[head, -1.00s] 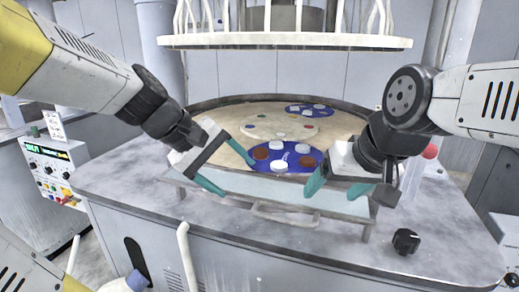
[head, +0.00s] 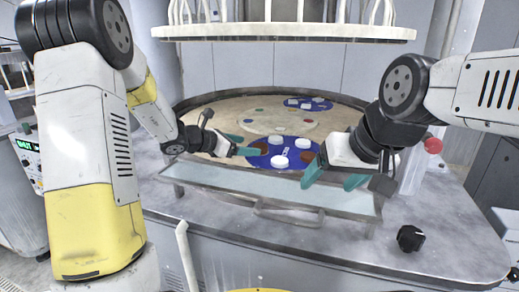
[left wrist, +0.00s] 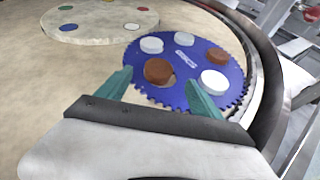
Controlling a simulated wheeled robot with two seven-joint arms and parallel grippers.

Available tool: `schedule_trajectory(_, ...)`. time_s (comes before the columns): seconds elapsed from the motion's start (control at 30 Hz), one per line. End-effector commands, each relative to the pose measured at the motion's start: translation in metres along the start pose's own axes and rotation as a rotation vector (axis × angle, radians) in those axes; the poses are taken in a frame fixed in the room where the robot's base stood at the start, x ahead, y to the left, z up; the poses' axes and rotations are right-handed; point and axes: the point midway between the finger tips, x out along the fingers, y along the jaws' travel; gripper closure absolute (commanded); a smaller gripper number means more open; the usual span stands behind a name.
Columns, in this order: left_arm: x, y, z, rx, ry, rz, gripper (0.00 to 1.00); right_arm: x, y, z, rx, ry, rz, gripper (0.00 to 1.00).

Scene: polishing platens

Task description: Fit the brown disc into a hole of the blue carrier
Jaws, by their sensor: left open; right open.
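The blue toothed carrier (head: 262,164) lies on the pale platen and holds white and brown discs. In the left wrist view, a brown disc (left wrist: 158,71) sits on the near part of the carrier (left wrist: 180,95). A pale crescent of the hole shows beside it, so it looks off-centre. My left gripper (head: 252,146) is open, its teal fingertips (left wrist: 158,79) on either side of that disc; contact cannot be told. Another brown disc (left wrist: 217,56) lies at the carrier's far side. My right gripper (head: 328,184) is open and empty in front of the carrier, over the glass-topped trough.
The trough (head: 225,178) runs along the platen's front edge. A second blue carrier (head: 308,103) lies at the back, near a round plate with coloured dots (head: 285,123). A black knob (head: 410,238) and a red button (head: 433,146) are at right. A ring-shaped structure (head: 285,33) hangs above.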

Motion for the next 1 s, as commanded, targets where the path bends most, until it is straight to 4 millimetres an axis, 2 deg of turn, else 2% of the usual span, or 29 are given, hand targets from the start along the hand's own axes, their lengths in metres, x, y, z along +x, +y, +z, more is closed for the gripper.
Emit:
schedule_trajectory(0.17, 0.016, 0.000, 0.001, 0.003, 0.001, -0.002, 0.24, 0.000, 0.000, 0.000, 0.000, 0.000, 0.000, 0.25)
schedule_trajectory(0.43, 0.055, 0.002, 0.003, 0.003, 0.001, -0.002, 0.24, 0.000, 0.000, 0.000, 0.000, 0.000, 0.000, 0.25)
schedule_trajectory(0.7, 0.061, 0.001, 0.001, 0.003, 0.004, -0.002, 0.24, 0.000, 0.000, 0.000, 0.000, 0.000, 0.000, 0.25)
schedule_trajectory(1.0, 0.060, 0.003, -0.001, 0.003, 0.009, 0.002, 0.83, 0.000, 0.000, 0.000, 0.000, 0.000, 0.000, 0.25)
